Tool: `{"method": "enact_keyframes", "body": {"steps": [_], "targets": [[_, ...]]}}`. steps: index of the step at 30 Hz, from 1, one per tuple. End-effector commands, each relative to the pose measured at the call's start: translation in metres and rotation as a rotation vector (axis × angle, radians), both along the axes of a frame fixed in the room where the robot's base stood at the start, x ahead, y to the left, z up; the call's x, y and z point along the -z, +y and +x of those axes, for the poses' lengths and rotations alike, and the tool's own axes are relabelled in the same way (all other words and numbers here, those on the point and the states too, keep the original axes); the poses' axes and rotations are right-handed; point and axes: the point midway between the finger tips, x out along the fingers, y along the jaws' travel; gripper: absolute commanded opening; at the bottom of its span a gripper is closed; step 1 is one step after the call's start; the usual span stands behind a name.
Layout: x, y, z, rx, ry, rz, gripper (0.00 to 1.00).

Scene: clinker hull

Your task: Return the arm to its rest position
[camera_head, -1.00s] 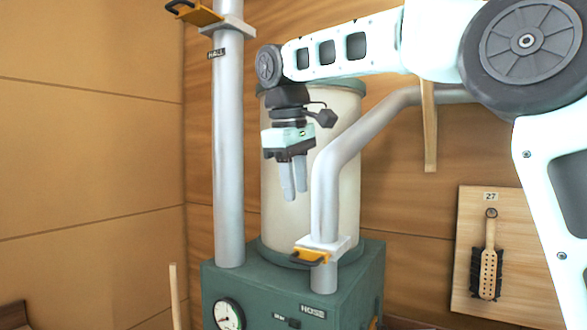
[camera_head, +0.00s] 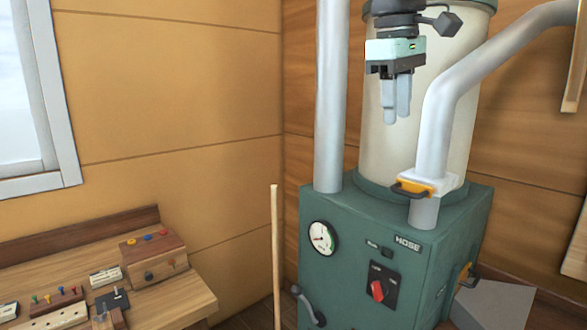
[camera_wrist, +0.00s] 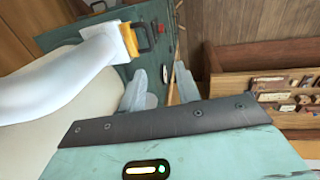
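My gripper (camera_head: 397,117) hangs pointing down in front of the cream cylinder (camera_head: 462,105), left of the bent grey hose pipe (camera_head: 440,130). Its two pale fingers are apart with nothing between them. In the wrist view my gripper (camera_wrist: 160,72) also shows a gap between the fingers, with the green machine beyond. The upper part of my arm is out of the head view.
A green cabinet (camera_head: 345,275) with a gauge (camera_head: 321,238) and red switch (camera_head: 377,291) carries the cylinder and pipes. A straight grey pipe (camera_head: 331,100) stands left of my gripper. A yellow clamp (camera_head: 414,186) is below. A wooden bench (camera_head: 170,300) is at left.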

Motion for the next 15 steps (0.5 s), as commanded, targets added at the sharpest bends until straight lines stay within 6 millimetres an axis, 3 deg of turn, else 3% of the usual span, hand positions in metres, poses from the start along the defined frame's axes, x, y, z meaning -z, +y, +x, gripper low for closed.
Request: {"method": "enact_keyframes", "body": {"steps": [5, 9, 15], "targets": [[0.082, 0.053, -0.040, -0.072, 0.031, 0.055, 0.33], [0.150, 0.084, -0.088, -0.100, 0.057, 0.106, 0.33], [0.245, 0.102, -0.173, -0.094, 0.098, 0.161, 0.33]]}}
